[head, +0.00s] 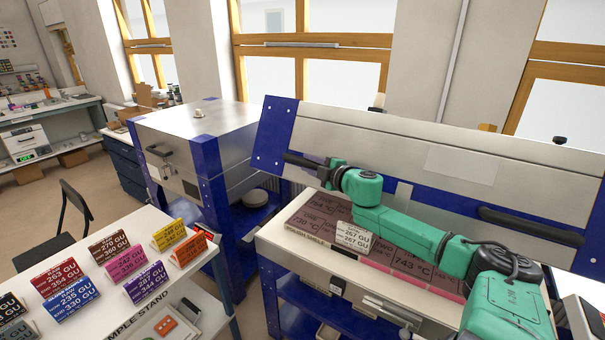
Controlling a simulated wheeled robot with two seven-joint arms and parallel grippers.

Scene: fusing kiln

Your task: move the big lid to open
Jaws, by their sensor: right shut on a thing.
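The big lid (395,137) is a long silver panel with blue ends and lower edge. It stands tilted up over the kiln body (330,275), and the kiln's inside shows below it. The lid has two black bar handles, a left one (295,160) and a right one (530,226). My right gripper (322,171) is shut on the left handle, with my green arm reaching across in front of the lid from the lower right. My left gripper is out of view.
Dark pink labelled tiles (405,262) and a pale sample card (353,238) lie in the kiln. A second, closed silver-and-blue kiln (200,125) stands to the left. A white stand with several coloured sample cards (72,291) is at front left. Windows line the back wall.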

